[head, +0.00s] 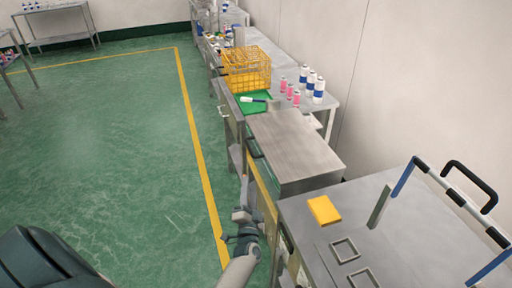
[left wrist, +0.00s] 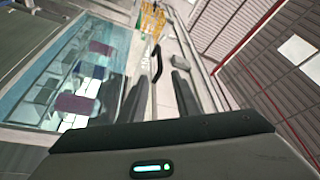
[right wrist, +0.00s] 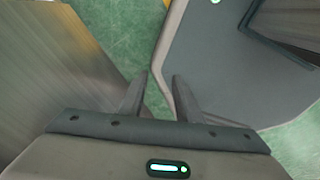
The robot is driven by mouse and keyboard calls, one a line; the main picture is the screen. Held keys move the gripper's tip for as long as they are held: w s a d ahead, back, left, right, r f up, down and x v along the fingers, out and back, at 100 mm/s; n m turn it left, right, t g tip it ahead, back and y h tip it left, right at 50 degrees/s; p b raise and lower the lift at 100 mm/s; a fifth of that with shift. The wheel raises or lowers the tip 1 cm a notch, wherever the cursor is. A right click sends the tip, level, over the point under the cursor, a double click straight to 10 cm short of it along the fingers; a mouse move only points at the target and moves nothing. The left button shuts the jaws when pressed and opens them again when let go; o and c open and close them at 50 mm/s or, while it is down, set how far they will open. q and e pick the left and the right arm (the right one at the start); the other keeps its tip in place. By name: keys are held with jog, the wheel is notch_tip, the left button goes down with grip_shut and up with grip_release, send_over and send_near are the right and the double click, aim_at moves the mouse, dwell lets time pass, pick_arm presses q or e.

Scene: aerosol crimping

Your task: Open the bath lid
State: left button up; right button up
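The bath has a flat steel lid (head: 293,148), which lies level and closed over it in the head view. A black bar handle (left wrist: 157,62) shows in the left wrist view, ahead of my left gripper (left wrist: 160,80) and lined up between its fingers. The fingers are apart with nothing visibly held, and they look short of the handle. In the head view my left gripper (head: 243,213) is low beside the near left side of the bath. My right gripper (right wrist: 155,80) shows only in its own wrist view, open and empty above the green floor.
Beyond the lid are a green tray (head: 257,103), a yellow wire basket (head: 246,70) and several pink and white-blue cans (head: 309,82). A nearer steel table (head: 385,215) holds a yellow block (head: 324,210) and a black handle frame (head: 462,198). The floor at left is free.

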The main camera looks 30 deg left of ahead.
pick_arm(q)
jog(key=shift+w, duration=0.15)
jog(key=b, duration=0.8)
send_near(250, 148)
jog(key=x, duration=0.5)
jog(key=f+x, duration=0.1)
jog(key=x, duration=0.2)
jog(key=shift+w, duration=0.25)
jog(key=shift+x, duration=0.9)
jog(key=shift+r, duration=0.15)
grip_shut()
